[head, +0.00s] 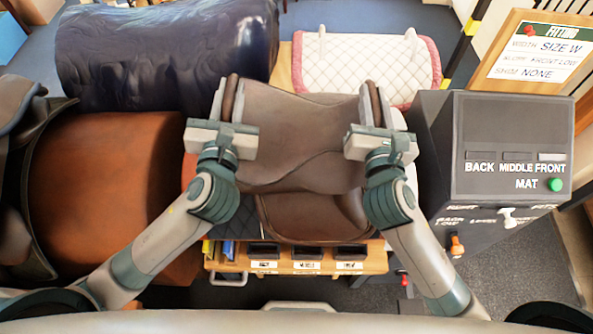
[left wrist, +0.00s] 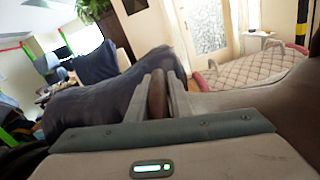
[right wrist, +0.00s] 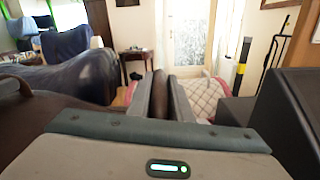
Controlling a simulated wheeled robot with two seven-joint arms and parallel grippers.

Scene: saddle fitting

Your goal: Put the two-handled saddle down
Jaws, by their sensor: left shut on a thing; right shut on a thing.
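The brown two-handled saddle (head: 300,140) is in the middle of the head view, between my two grippers. My left gripper (head: 229,100) is shut on the saddle's left handle, and the left wrist view shows that brown handle (left wrist: 158,95) between the fingers. My right gripper (head: 372,105) is shut on the right handle, which shows between the fingers in the right wrist view (right wrist: 161,95). The saddle looks roughly level. What lies under it is mostly hidden, so I cannot tell whether it touches a support.
A brown leather form (head: 110,190) with a dark saddle stands left. A dark covered form (head: 165,50) is behind, beside a white quilted pad (head: 365,65) with pink edging. A grey control box (head: 510,150) stands close right, below a fitting board (head: 535,50). A wooden drawer unit (head: 300,262) is in front.

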